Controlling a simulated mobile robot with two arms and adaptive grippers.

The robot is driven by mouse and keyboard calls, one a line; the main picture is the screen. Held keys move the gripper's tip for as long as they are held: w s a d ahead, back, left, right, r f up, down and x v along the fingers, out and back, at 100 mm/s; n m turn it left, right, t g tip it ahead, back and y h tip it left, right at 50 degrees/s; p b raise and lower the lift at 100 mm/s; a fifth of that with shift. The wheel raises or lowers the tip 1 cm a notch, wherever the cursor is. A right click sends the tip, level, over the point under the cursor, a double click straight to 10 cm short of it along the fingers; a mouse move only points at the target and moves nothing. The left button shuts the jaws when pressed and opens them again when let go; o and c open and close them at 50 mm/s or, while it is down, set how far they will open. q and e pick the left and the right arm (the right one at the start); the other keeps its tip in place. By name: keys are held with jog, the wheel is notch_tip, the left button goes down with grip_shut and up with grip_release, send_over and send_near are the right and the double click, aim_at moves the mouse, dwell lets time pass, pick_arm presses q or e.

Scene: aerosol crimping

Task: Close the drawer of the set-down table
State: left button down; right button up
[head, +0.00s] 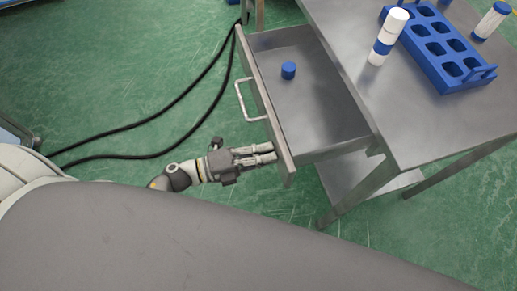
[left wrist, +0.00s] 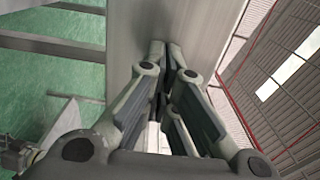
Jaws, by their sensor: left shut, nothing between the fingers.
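The metal drawer (head: 310,95) of the steel set-down table (head: 425,120) is pulled out toward the left in the head view. A small blue cap (head: 288,70) stands inside it. The drawer's front panel (head: 264,95) carries a silver bar handle (head: 243,100). My left gripper (head: 274,153) is shut and empty, with its fingertips at the outer face of the front panel, below the handle near the panel's near end. In the left wrist view the shut fingers (left wrist: 165,50) point at the grey panel (left wrist: 190,22); whether they touch it is hard to tell. My right gripper is not in view.
On the tabletop are a blue rack (head: 440,50) with several holes, a white and blue can (head: 387,38) and another can (head: 490,20) at the right. Black cables (head: 150,125) lie on the green floor left of the drawer. A lower shelf (head: 355,175) is under the table.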

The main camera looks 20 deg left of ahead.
aim_at(344, 139)
pick_arm(q)
jog(key=x, duration=2.3)
jog(key=shift+a, duration=0.1)
jog(key=shift+r, duration=0.15)
